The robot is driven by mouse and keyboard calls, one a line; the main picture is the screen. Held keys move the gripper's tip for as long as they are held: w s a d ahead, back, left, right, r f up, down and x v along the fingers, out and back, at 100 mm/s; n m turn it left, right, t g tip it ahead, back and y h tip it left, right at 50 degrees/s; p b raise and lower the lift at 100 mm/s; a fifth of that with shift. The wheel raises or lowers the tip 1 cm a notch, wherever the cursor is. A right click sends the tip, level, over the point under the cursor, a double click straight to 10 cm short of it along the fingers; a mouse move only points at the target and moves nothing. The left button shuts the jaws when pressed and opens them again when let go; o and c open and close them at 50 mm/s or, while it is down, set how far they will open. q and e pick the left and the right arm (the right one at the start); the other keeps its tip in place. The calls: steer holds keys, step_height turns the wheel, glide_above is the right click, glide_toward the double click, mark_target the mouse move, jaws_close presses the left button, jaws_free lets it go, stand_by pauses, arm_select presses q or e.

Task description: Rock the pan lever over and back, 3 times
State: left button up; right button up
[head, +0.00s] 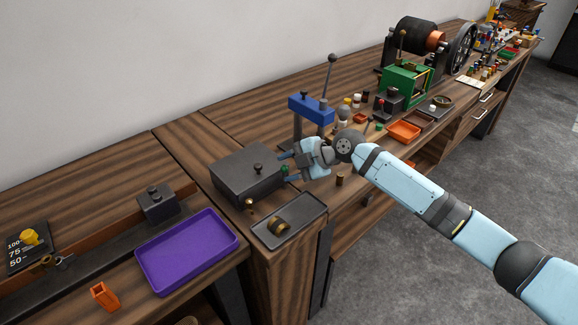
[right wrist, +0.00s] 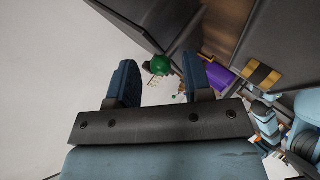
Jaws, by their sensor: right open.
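A dark grey box (head: 232,170) stands on the wooden bench, with a small black knob on its lid. A green ball knob (head: 285,170) is at the box's right side; I take it to be the end of the pan lever, whose shaft is mostly hidden. In the right wrist view the green knob (right wrist: 160,65) lies between the fingers, near their tips. My right gripper (head: 287,167) is open around or just short of the knob; I cannot tell whether a finger touches it. The right wrist view also shows the gripper's two blue fingers (right wrist: 160,78). My left gripper is not in view.
A small dark tray (head: 309,213) holding a brass-coloured roll is in front of the box. A blue press (head: 312,108) with an upright lever stands just behind my gripper. A purple tray (head: 186,262) lies to the left. A small brown cylinder (head: 339,180) stands below my wrist.

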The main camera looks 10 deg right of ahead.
steer(key=v, duration=1.3)
steer(key=shift+d+r+b, duration=0.2)
steer(key=shift+d+b, duration=0.05)
steer(key=shift+b, duration=0.15)
steer(key=shift+s, duration=0.1)
